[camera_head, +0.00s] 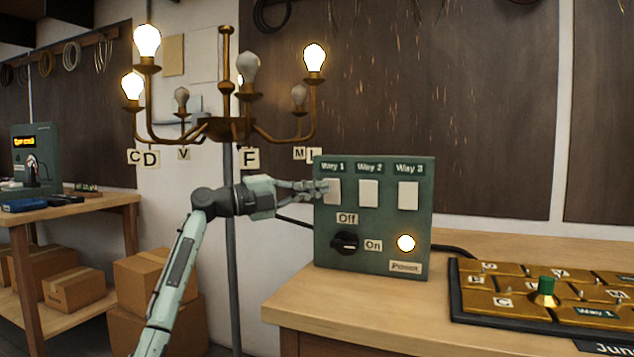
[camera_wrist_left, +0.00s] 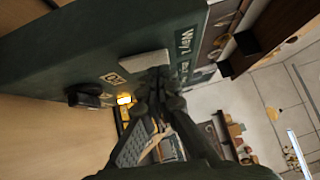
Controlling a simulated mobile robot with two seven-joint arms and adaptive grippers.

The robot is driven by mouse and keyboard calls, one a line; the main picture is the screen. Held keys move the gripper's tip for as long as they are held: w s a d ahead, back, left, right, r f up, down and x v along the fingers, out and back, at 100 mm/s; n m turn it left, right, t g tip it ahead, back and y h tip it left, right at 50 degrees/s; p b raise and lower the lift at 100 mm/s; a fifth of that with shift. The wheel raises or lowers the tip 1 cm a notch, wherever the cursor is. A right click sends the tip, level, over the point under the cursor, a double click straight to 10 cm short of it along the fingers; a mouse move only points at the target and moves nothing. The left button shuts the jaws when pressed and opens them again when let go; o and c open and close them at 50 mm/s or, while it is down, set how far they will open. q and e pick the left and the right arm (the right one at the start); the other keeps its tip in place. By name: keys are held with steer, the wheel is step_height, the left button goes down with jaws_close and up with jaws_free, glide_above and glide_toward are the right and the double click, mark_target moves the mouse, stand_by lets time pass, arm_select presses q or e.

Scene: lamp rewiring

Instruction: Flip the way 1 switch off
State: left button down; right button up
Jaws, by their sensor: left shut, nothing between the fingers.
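The green switch box (camera_head: 374,232) stands upright on the bench and has three white rocker switches labelled Way 1, Way 2 and Way 3. The Way 1 switch (camera_head: 334,192) is the leftmost, and my left gripper (camera_head: 322,187) is shut and empty with its fingertips at its left part. I cannot tell whether they touch. In the left wrist view the shut fingers (camera_wrist_left: 158,90) are close to the panel face, beside a white switch (camera_wrist_left: 140,62). The Way 2 switch (camera_head: 368,193) and Way 3 switch (camera_head: 408,195) are uncovered. My right gripper is not in view.
A black Off/On knob (camera_head: 344,242) and a lit yellow lamp (camera_head: 406,243) are low on the box. A brass board (camera_head: 540,290) lies at the right of the bench.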

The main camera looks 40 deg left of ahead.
arm_select(q)
steer(key=shift+w, duration=0.35)
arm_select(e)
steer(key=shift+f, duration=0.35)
arm_select(q)
steer(key=shift+a, duration=0.1)
steer(key=shift+w+a+r+n+y, duration=0.1)
steer(key=shift+w+r+n+y, duration=0.2)
steer(key=shift+f+g, duration=0.2)
steer(key=shift+g, duration=0.1)
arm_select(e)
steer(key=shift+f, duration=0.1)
arm_select(q)
steer(key=shift+s, duration=0.1)
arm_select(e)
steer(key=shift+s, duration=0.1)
